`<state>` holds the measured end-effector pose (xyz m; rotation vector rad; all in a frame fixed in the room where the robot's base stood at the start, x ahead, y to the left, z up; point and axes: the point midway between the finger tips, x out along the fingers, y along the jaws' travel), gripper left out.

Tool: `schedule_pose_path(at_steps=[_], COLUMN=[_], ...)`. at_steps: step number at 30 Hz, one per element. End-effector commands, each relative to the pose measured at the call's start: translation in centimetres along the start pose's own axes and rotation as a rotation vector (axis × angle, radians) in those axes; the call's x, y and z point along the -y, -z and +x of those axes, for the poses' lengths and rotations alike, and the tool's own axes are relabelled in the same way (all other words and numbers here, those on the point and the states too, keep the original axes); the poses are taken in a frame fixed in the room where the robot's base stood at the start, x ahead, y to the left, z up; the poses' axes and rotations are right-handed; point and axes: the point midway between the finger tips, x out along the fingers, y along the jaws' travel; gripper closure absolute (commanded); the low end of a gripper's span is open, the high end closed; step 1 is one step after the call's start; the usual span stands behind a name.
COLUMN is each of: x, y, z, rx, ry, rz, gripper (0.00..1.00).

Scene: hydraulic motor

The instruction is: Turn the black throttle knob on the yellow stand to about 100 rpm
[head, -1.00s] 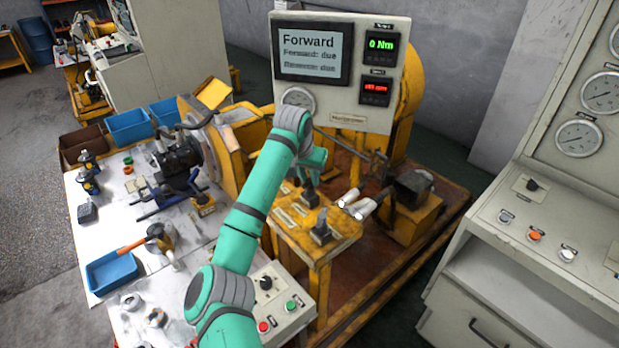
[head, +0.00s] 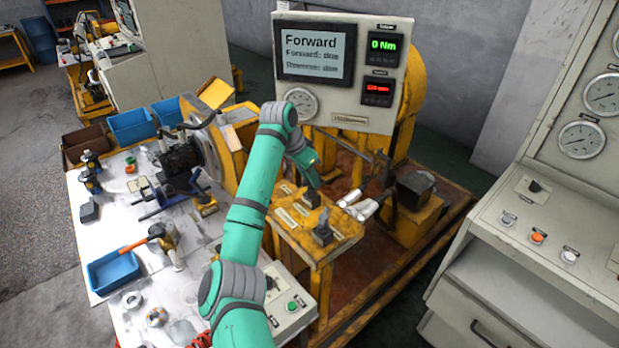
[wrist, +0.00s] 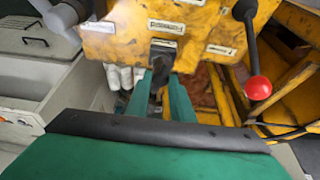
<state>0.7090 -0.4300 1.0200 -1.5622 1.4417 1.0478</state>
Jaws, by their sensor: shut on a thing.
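The yellow stand (head: 290,238) has a sloped top with pale labels, and it fills the upper part of the wrist view (wrist: 120,42). A black knob (head: 311,198) stands on its top near the far edge. My gripper (head: 312,184) reaches down to this knob. In the wrist view my gripper's two teal fingers (wrist: 166,82) close around the black knob (wrist: 163,48), whose lower part is hidden between them. A second black knob (head: 322,232) stands nearer on the stand. The red speed readout (head: 378,88) is lit, but its digits are blurred.
The display panel (head: 343,72) shows "Forward" and a green "0 Nm". A red-balled lever (wrist: 258,88) stands to the right of the knob in the wrist view. A white workbench (head: 140,235) with tools and bins lies left. A grey gauge console (head: 530,220) stands right.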

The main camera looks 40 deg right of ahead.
Motion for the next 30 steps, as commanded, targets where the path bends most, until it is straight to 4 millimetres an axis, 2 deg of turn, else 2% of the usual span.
schedule_pose_path(at_steps=[8, 9, 11, 23, 26, 30], x=[0.2, 0.2, 0.2, 0.2, 0.2, 0.2], y=[0.0, 0.0, -0.1, -0.1, -0.1, 0.0], z=[-0.2, -0.2, -0.2, -0.7, -2.0, -4.5], rx=[-0.004, -0.004, -0.004, -0.003, -0.005, -0.004], ry=[0.005, 0.005, 0.005, 0.004, 0.005, 0.006], rz=[-0.001, -0.002, -0.002, -0.003, -0.002, -0.001], gripper=[1.0, 0.74, 0.6, 0.6, 0.6, 0.6])
